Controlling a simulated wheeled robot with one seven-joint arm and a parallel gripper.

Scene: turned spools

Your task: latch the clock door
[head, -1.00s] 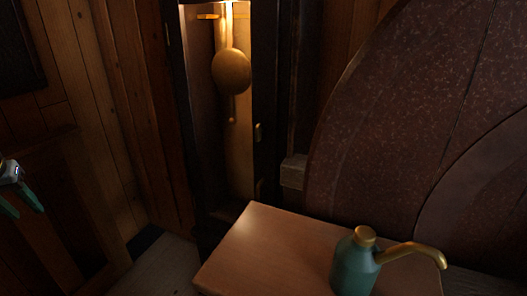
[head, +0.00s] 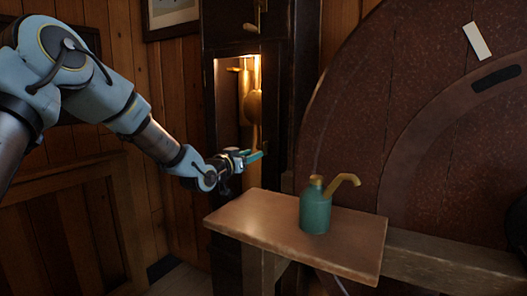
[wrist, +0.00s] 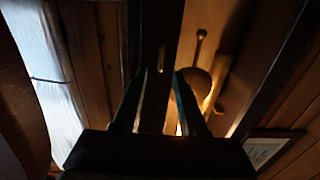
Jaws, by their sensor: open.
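The tall dark clock case (head: 278,110) stands behind the table. Its lit opening (head: 229,100) shows a brass pendulum (head: 253,108). The pendulum disc also shows in the wrist view (wrist: 197,86). I cannot tell whether the door is ajar or shut, or whether glass covers the opening. My gripper (head: 258,154), with teal fingers, is in front of the opening's lower right part. It is open and empty. In the wrist view its fingers (wrist: 160,82) point at a dark upright strip beside the pendulum. No latch shows clearly near the fingers; it may be hidden.
A small wooden table (head: 265,218) stands in front of the clock, below my gripper. A teal pump bottle (head: 316,210) with a brass spout stands on it. A huge brown wheel (head: 365,120) is at right. A framed picture (head: 172,12) hangs upper left.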

